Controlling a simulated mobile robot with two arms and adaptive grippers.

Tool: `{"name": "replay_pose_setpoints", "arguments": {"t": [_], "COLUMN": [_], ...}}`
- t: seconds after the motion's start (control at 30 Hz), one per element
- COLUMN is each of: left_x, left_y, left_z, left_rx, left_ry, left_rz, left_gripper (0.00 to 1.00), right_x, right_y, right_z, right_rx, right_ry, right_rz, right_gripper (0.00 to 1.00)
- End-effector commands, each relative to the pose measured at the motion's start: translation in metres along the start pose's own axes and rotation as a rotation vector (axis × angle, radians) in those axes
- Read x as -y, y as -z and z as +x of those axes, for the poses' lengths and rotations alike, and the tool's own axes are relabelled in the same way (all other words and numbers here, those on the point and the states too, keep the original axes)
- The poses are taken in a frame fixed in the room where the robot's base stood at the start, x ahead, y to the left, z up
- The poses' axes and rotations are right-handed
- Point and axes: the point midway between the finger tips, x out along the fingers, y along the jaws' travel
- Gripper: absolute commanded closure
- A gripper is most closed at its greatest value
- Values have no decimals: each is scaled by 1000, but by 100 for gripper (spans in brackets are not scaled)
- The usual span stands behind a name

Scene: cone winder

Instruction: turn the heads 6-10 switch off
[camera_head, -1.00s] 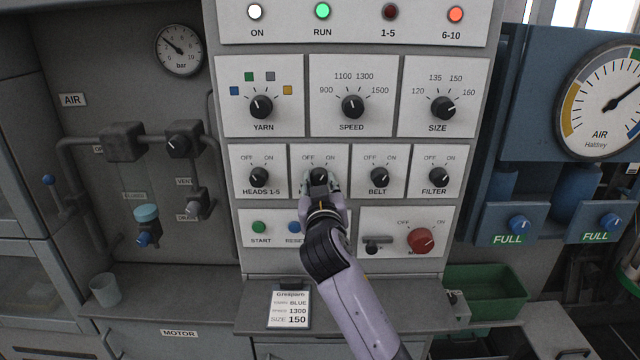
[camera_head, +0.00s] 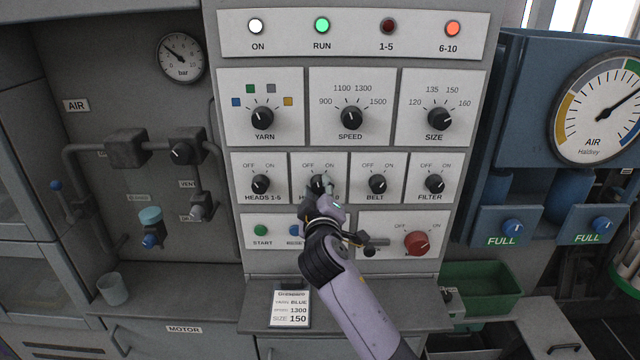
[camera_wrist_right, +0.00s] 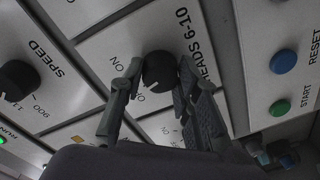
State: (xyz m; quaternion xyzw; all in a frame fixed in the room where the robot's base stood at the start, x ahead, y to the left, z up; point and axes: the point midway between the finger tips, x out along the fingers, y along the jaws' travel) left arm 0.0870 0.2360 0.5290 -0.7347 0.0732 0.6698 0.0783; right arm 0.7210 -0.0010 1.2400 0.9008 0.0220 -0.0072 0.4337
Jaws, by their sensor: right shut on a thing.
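The heads 6-10 switch is a black round knob (camera_head: 319,183) on a white plate in the middle row of the panel. In the right wrist view the knob (camera_wrist_right: 159,70) sits between the two fingers, its white mark toward the partly hidden OFF label. My right gripper (camera_head: 322,187) is shut on this knob and covers part of its plate; its fingers also show in the right wrist view (camera_wrist_right: 158,84). The 6-10 lamp (camera_head: 453,28) is lit orange-red. My left gripper is not in view.
The heads 1-5 knob (camera_head: 261,184) and the belt knob (camera_head: 377,183) sit close on either side. Below are the green start button (camera_head: 260,230), the blue reset button (camera_head: 294,230) and a red knob (camera_head: 417,243). A ledge with a card (camera_head: 290,308) juts out underneath.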

Motion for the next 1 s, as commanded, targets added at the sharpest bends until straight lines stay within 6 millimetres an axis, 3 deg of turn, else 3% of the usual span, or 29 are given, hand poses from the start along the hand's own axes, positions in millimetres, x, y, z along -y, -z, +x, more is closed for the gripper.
{"name": "replay_pose_setpoints", "arguments": {"t": [0.4, 1.0], "left_x": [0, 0], "left_y": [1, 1], "left_z": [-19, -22], "left_rx": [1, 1], "left_ry": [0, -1], "left_rz": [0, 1], "left_gripper": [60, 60], "right_x": [-1, 0], "right_y": [2, 1], "right_z": [0, 0], "right_rx": [10, 12], "right_ry": [2, 2], "right_rz": [-253, -317], "right_gripper": [98, 98]}}
